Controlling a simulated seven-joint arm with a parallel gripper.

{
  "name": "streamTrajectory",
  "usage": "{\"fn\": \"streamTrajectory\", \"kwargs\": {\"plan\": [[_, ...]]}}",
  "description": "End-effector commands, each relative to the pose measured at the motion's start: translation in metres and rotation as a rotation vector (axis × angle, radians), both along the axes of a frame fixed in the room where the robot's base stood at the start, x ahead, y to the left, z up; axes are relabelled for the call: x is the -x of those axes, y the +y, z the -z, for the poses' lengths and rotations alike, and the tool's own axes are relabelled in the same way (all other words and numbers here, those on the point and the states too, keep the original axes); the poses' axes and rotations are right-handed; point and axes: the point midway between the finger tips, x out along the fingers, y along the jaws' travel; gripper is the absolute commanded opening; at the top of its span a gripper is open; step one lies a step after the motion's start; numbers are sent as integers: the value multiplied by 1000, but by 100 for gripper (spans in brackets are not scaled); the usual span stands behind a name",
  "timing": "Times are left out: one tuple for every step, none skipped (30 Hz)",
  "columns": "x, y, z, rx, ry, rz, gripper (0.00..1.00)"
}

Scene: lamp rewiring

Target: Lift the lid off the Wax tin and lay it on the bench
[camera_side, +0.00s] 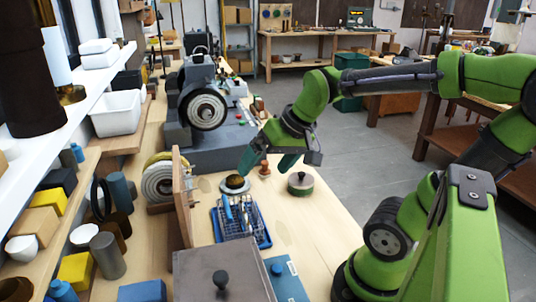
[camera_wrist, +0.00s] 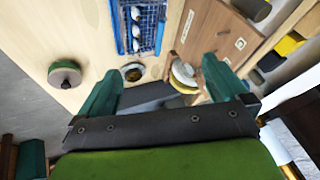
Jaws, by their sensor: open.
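A low round green tin (camera_side: 300,190) with a greyish lid (camera_side: 301,180) and a dark knob on top stands on the wooden bench (camera_side: 310,230). I take it for the Wax tin, though I can read no label. The lid sits on it. In the wrist view the tin (camera_wrist: 65,74) is at the left, outside my fingers. My gripper (camera_side: 268,162) is open and empty, above the bench and to the left of the tin in the side view. In the wrist view its two teal fingers (camera_wrist: 160,70) are spread wide, apart from the tin.
A blue basket of tools (camera_side: 216,232) and a small round dish with dark contents (camera_side: 234,184) stand left of the tin. A reddish-brown knobbed piece (camera_side: 264,168) is close by my gripper. A grinder (camera_side: 203,108) stands behind. Bare bench lies in front of the tin.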

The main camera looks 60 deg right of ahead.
Motion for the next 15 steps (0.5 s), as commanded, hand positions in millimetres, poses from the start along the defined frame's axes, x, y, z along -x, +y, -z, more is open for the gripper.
{"fn": "streamTrajectory", "kwargs": {"plan": [[-12,-25,3,18,49,30,100],[-18,-40,4,34,77,30,100],[-24,-60,6,56,113,19,100],[-29,-75,7,75,140,6,100],[-32,-91,9,91,169,-11,100],[-36,-112,12,111,208,-40,100],[-38,-129,14,126,236,-67,100],[-39,-146,17,139,267,-98,100],[-39,-169,22,156,305,-146,100],[-39,-186,25,167,335,-188,100],[-37,-203,28,176,361,-235,100],[-35,-224,33,189,393,-304,100],[-33,-237,35,197,414,-357,100],[-31,-249,37,205,430,-412,100],[-29,-262,39,215,447,-484,100]]}}
